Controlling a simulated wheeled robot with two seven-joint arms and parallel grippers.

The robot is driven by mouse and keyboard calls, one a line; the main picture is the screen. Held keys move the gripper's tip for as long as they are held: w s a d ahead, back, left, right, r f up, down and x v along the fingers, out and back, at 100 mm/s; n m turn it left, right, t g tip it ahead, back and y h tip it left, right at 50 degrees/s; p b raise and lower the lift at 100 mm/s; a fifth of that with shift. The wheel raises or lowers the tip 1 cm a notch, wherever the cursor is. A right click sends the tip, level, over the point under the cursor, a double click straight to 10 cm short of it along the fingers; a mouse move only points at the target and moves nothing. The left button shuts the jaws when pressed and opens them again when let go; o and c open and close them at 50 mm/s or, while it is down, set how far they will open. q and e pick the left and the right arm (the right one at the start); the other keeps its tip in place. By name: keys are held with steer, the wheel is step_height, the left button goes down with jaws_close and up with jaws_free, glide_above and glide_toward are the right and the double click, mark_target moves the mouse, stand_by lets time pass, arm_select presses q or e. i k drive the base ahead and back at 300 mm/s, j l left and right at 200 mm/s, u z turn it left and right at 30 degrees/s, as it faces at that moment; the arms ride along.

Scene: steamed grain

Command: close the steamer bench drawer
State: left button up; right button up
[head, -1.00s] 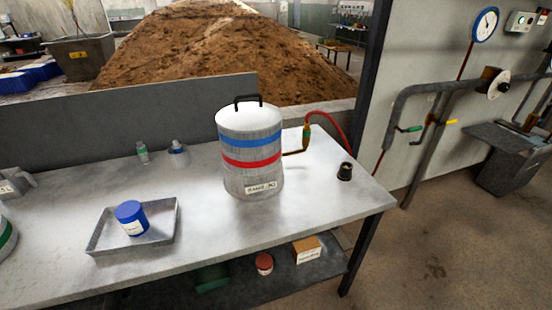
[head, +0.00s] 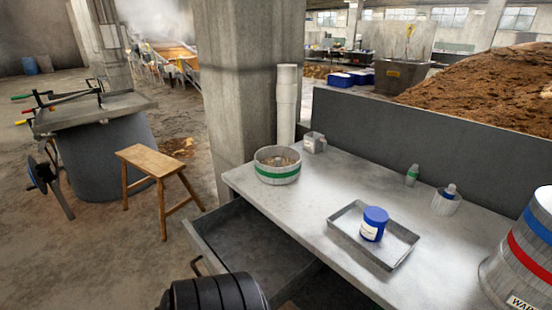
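The steamer bench (head: 300,197) is a grey metal table running from the left of centre to the right edge. Its drawer (head: 245,245) is pulled out under the bench's left front, and its grey inside looks empty. A dark bar, perhaps the drawer handle (head: 196,266), shows at the drawer's front left corner. A black ribbed part of my arm is at the bottom edge, in front of the drawer, and hides some of its front. Neither of my grippers is in view.
On the bench stand a green-banded pot (head: 277,166), a metal jug (head: 314,142), a tray (head: 393,257) with a blue-lidded jar (head: 374,223), small bottles (head: 412,175) and a large striped canister (head: 522,262). A wooden stool (head: 152,166) stands left of the drawer. Floor between them is clear.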

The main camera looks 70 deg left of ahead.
mark_target(236, 236)
steer(key=k+l+u, duration=0.1)
steer(key=u, duration=2.55)
